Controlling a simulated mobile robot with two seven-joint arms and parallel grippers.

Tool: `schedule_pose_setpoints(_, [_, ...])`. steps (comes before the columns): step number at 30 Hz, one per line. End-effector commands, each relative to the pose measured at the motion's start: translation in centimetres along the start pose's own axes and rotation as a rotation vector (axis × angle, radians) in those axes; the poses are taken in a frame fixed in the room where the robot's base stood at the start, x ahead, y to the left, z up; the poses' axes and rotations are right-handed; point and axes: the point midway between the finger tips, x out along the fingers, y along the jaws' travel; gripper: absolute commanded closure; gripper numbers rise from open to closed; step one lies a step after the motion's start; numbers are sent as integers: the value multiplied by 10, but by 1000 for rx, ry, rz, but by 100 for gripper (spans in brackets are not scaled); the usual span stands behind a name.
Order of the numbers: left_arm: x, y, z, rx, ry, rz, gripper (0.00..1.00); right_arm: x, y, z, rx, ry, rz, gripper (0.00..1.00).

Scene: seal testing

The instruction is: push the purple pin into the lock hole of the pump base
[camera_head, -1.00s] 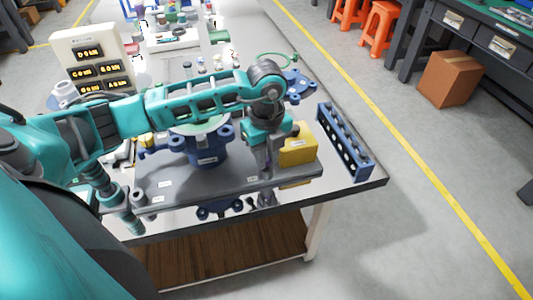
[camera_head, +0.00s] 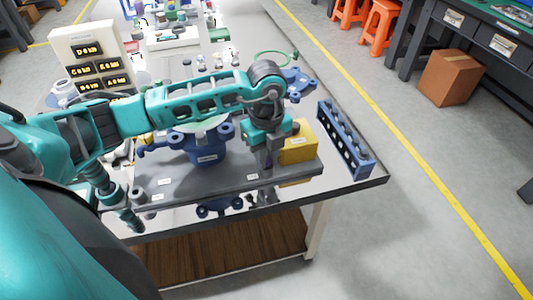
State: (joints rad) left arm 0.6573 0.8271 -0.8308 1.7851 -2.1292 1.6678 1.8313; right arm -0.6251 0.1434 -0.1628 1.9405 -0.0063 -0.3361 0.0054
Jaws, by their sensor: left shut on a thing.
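My left gripper (camera_head: 266,163) points down over the front right part of the grey pump base (camera_head: 205,185), just left of a yellow block (camera_head: 298,148). It is shut on the purple pin (camera_head: 267,172), of which only a small purple bit shows between and below the fingers. The lock hole is hidden by the gripper and pin, so I cannot tell how deep the pin sits. The blue pump body (camera_head: 207,157) stands upright on the base, left of the gripper.
A blue rack with round holes (camera_head: 345,143) stands at the table's right edge. A white display panel (camera_head: 90,60) stands at the back left. Blue flanged parts (camera_head: 298,80) lie behind my wrist.

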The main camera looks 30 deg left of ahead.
Motion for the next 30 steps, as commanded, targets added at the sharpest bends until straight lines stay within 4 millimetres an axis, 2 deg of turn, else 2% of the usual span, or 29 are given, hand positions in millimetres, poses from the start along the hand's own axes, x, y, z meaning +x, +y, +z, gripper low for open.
schedule_pose_setpoints(13, [2,0,0,0,0,0,100,0,0,0,0,0,0,57])
schedule_pose_setpoints(14, [2,0,0,0,0,0,76,0,0,0,0,0,0,57])
schedule_pose_setpoints(21, [2,0,0,0,0,0,53,0,0,0,0,0,0,57])
schedule_pose_setpoints(23, [2,0,0,0,0,0,49,0,0,0,0,0,0,57])
schedule_pose_setpoints(30, [2,0,0,0,0,0,49,0,0,0,0,0,0,57])
